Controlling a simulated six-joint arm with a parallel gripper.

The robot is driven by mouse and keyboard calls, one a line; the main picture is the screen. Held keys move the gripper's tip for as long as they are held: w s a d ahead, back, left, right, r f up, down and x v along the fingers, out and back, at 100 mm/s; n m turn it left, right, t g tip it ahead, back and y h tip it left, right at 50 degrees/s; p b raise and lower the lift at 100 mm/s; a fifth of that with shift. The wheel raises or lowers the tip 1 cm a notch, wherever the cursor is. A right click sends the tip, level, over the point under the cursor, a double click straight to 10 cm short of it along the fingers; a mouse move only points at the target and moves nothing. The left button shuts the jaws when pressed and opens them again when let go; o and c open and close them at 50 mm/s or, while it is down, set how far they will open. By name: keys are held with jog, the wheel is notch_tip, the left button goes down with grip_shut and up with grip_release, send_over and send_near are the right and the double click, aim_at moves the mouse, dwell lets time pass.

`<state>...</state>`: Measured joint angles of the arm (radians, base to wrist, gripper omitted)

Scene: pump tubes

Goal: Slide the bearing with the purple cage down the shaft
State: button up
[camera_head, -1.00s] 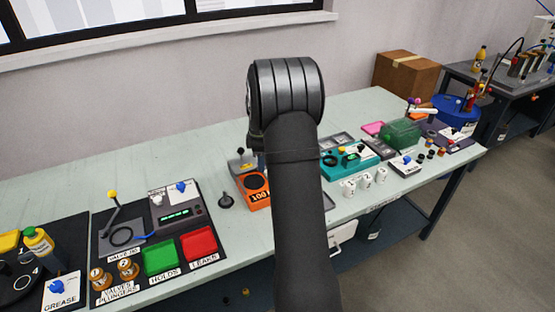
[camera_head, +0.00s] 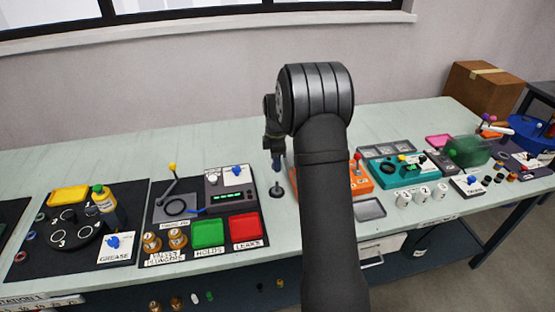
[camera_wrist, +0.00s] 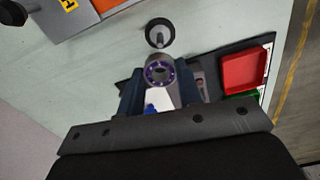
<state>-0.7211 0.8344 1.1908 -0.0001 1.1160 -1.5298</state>
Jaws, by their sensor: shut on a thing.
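The bearing with the purple cage (camera_wrist: 159,71) is a grey ring seen face-on in the wrist view. My gripper (camera_wrist: 160,78) is shut on it, with the bearing between its dark blue fingertips. The shaft (camera_wrist: 158,42) is a short grey post on a round black base (camera_wrist: 162,28). In the wrist view it shows just above the bearing in the picture, and the bearing is not around it. In the head view my gripper (camera_head: 276,164) hangs above the shaft's black base (camera_head: 277,191). The bearing is too small to make out there.
A dark mat with a tester (camera_head: 230,190), a green tray (camera_head: 209,233) and a red tray (camera_head: 246,227) lies left of the shaft. An orange unit (camera_head: 360,180) stands to its right, partly behind my arm. The bench behind my gripper is clear.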

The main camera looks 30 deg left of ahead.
jog(key=shift+f, duration=2.6)
jog(key=shift+f, duration=1.3)
jog(key=o, duration=1.2)
jog(key=shift+c, duration=0.2)
notch_tip(320, 180, up, 17)
jog(key=shift+r, duration=0.2)
jog(key=shift+f, duration=0.1)
notch_tip(320, 180, down, 17)
jog(key=shift+f, duration=0.15)
